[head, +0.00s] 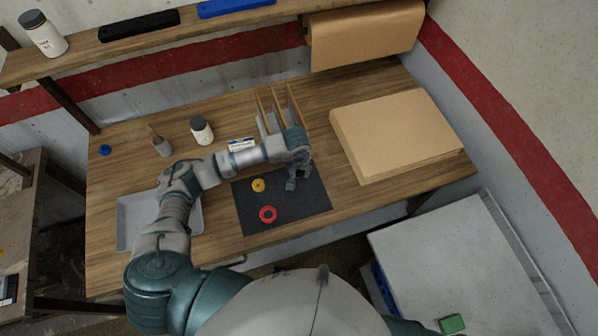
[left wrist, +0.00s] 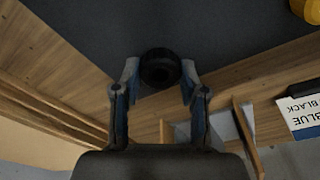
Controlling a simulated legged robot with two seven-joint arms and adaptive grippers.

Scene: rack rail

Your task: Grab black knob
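The black knob (left wrist: 160,68) shows in the left wrist view as a dark ring with a darker centre, over the dark mat. My left gripper (left wrist: 160,82) has its two fingers spread, one on each side of the knob. Whether the fingertips touch it is hard to tell. In the head view, my left gripper (head: 291,184) points down at the right part of the black mat (head: 300,208), and the knob cannot be made out there. My right gripper is not in view.
A yellow ring (head: 258,185) and a red ring (head: 268,214) lie on the mat. A wooden divider rack (head: 278,108) with a label card (head: 241,144) stands behind.

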